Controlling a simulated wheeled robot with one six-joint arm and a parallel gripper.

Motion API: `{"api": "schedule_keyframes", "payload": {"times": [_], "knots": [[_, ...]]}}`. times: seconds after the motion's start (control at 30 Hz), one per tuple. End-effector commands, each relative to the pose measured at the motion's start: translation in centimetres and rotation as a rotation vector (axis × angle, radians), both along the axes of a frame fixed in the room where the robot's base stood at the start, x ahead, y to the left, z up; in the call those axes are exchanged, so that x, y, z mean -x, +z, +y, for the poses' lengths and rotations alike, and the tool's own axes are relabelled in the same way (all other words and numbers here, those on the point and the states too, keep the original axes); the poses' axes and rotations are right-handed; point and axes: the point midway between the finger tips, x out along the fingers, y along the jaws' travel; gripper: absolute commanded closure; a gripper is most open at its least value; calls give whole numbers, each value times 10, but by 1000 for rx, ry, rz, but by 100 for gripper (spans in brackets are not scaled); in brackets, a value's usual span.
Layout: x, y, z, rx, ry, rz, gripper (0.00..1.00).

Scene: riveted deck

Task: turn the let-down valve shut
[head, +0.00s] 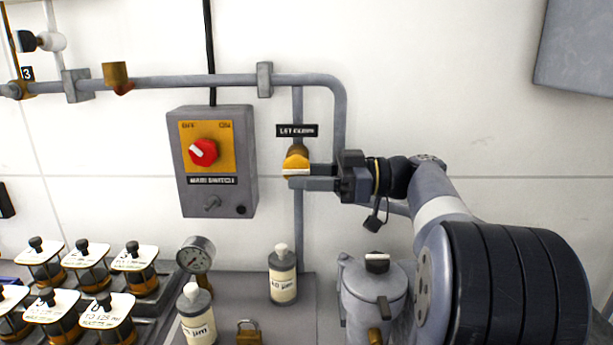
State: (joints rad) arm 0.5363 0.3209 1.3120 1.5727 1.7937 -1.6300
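The let-down valve (296,159) is a yellow knob with a pale stripe along its lower edge. It sits on a vertical grey pipe, just below a black label (297,130) that is only partly legible. My gripper (298,177) reaches in from the right with its two grey fingers roughly horizontal, one above the other. The fingertips are at the knob's lower edge, and the lower finger passes under it. A narrow gap shows between the fingers. I cannot tell whether they press on the knob. The fingers hide part of the knob's underside and the pipe.
A grey main switch box (212,205) with a red knob (203,152) is close on the left.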

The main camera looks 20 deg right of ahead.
Motion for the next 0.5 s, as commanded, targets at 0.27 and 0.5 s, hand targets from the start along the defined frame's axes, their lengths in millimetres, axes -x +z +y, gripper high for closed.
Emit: {"api": "schedule_keyframes", "payload": {"times": [0.27, 0.5], "knots": [[0, 0, -1, 0, 0, -1, 55], [8, -1, -29, 1, -5, -1, 55]]}}
